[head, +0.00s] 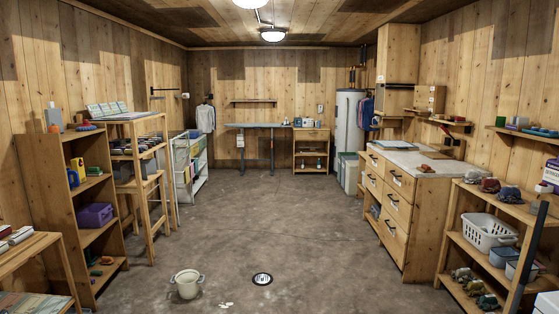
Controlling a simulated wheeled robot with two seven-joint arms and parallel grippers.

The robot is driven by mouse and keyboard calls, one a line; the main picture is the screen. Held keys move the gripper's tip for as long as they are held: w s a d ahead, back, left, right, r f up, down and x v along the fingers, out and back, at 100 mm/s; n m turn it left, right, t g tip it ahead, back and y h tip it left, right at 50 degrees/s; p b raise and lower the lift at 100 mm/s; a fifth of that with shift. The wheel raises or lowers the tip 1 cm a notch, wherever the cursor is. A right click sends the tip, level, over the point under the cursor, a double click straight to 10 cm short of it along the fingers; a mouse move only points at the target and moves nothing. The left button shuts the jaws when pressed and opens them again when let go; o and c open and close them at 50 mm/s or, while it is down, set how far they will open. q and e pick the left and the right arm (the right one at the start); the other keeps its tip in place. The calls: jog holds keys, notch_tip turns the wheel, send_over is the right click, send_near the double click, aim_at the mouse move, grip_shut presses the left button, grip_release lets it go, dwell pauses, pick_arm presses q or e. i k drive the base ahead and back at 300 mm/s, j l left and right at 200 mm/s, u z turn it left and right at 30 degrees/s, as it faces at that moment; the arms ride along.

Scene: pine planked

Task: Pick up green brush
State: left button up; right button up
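I cannot make out a green brush for certain. Small green items (487,301) lie at the front of the lowest level of the right shelf, too small to name. A flat green and blue item (540,132) lies on the right wall shelf. Another small dark green item (94,260) is low in the left shelf unit. Neither of my grippers is in view.
A white bucket (187,284) stands on the floor at front left, near a round drain (262,279). A drawer counter (398,215) and a shelf with a white basket (487,232) line the right. A wooden shelf unit (47,199) is at left. The middle floor is clear.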

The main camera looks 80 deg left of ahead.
aim_at(93, 171)
jog(key=u, duration=3.95)
